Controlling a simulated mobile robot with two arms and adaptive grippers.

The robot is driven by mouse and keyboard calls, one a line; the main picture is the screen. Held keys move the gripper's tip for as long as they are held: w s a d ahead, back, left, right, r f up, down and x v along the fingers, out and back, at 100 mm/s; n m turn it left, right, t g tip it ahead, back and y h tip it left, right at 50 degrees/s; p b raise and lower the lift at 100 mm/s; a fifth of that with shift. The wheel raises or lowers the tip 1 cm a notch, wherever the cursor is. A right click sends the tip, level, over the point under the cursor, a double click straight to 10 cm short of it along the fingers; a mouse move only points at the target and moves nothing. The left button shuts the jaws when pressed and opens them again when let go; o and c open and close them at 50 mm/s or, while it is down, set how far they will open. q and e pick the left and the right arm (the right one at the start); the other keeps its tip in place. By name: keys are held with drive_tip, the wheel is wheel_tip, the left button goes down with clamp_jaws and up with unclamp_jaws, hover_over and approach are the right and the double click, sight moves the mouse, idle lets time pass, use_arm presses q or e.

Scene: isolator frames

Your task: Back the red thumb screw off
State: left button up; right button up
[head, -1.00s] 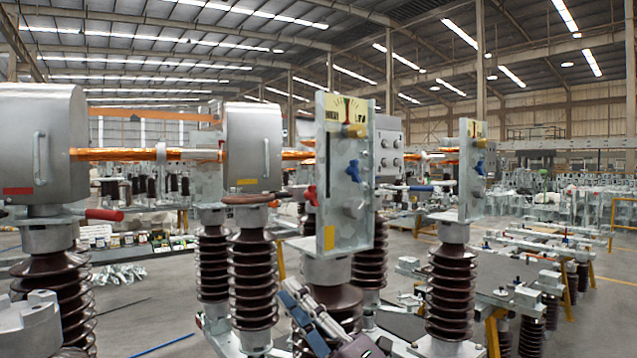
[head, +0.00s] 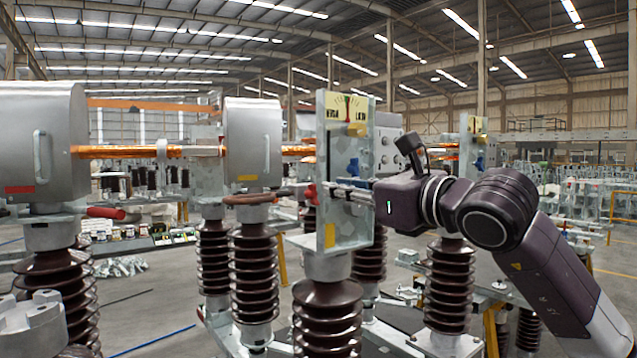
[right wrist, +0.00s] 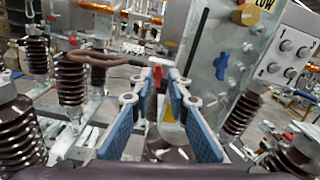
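The red thumb screw (head: 310,194) sticks out on the left side of the upright metal plate (head: 347,215) that carries the yellow dial. In the right wrist view the red screw (right wrist: 157,76) shows between the far ends of my fingers. My right gripper (head: 334,191) has come in from the right, with its fingers pointing left across the plate toward the screw. In the right wrist view my gripper (right wrist: 160,98) is open, its blue-padded fingers apart on both sides. I cannot tell whether either finger touches the screw. My left gripper is out of view.
A blue screw (head: 353,169) and a brass knob (head: 357,130) sit on the plate. A brown ring handwheel (head: 249,199) and a red-ended lever (head: 105,213) stand to the left. Brown ribbed insulators (head: 327,315) stand below. A second plate (head: 474,150) stands behind my right arm.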

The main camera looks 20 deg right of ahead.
sight(314, 187)
drive_tip(key=p+x, duration=0.2)
drive_tip(key=x, duration=0.4)
drive_tip(key=shift+w+a+p, duration=0.1)
drive_tip(key=shift+w+p, duration=0.05)
drive_tip(key=shift+p, duration=0.2)
drive_tip(key=shift+w+f, duration=0.1)
drive_tip(key=shift+w, duration=0.05)
clamp_jaws()
drive_tip(key=shift+a, duration=0.1)
